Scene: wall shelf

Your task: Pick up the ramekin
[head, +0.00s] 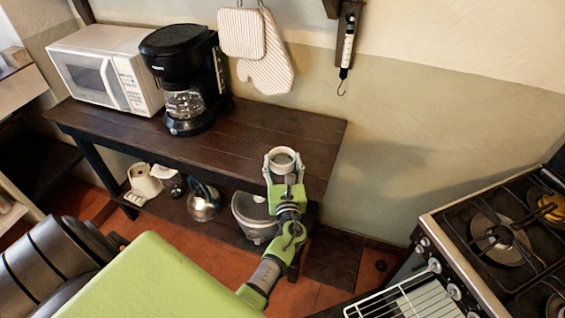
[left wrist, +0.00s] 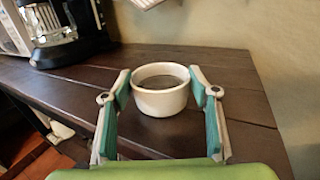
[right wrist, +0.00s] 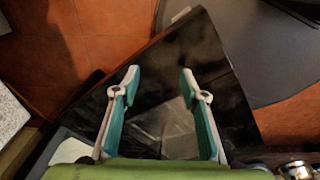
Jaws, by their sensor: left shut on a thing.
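The ramekin (left wrist: 160,98) is a small white round cup, upright, with a darker inside. In the head view the ramekin (head: 283,162) is at the right end of the dark wooden shelf (head: 245,140). My left gripper (head: 283,161) has a finger on each side of it. In the left wrist view the fingertips of my left gripper (left wrist: 161,91) press on its left and right sides. I cannot tell whether its base touches the wood. In the right wrist view my right gripper (right wrist: 160,80) is open, with nothing between its fingers.
A black coffee maker (head: 185,75) and a white microwave (head: 108,70) stand left on the shelf. A kettle (head: 203,200) and a pot (head: 253,215) are on the lower shelf. Oven mitts (head: 265,60) hang on the wall. A gas stove (head: 490,245) is at right.

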